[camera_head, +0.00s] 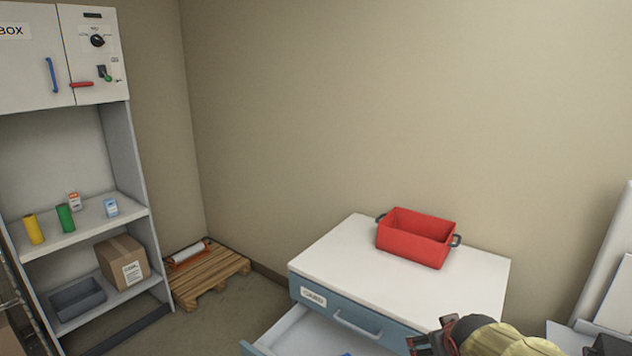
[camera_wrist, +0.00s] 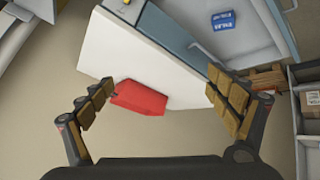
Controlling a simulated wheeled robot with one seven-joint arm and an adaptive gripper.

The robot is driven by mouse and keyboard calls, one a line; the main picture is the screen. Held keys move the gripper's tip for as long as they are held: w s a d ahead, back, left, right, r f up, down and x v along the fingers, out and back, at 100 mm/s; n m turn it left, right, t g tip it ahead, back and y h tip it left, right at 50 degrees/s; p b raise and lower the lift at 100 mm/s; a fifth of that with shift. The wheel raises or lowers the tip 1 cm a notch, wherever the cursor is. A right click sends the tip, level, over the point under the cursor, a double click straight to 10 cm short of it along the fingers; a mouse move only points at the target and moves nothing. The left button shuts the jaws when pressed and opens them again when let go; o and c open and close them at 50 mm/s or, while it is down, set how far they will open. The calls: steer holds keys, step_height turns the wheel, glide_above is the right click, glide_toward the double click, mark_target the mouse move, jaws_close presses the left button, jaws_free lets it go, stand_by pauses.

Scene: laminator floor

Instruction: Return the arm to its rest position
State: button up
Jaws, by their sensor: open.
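My gripper (camera_head: 428,345) shows at the bottom edge of the head view, in front of the drawer cabinet's right part. In the wrist view my gripper (camera_wrist: 160,80) has its two padded fingers spread wide apart, with nothing held between them. The red bin (camera_head: 415,240) with dark side handles stands on the white cabinet top (camera_head: 350,245). The red bin (camera_wrist: 140,98) also shows between the fingers in the wrist view, some distance beyond them. Most of my arm is out of the head view.
The cabinet's top drawer (camera_head: 290,335) is pulled open; a blue packet (camera_wrist: 223,21) lies in it. A shelf unit (camera_head: 140,180) with bottles and boxes stands at left, beside a wooden pallet (camera_head: 210,277).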

steer(key=s+a+r+g+y+b, duration=0.1)
steer(key=s+a, duration=0.3)
steer(key=s, duration=0.8)
steer(key=s+a+r+m+g+y+b, duration=0.1)
steer(key=s+a, duration=0.4)
steer(key=s, duration=0.7)
steer(key=shift+a+r+m+g+b, duration=0.15)
steer(key=shift+a+m+g+b, duration=0.05)
steer(key=shift+m+g+b, duration=0.15)
steer(key=shift+c, duration=0.9)
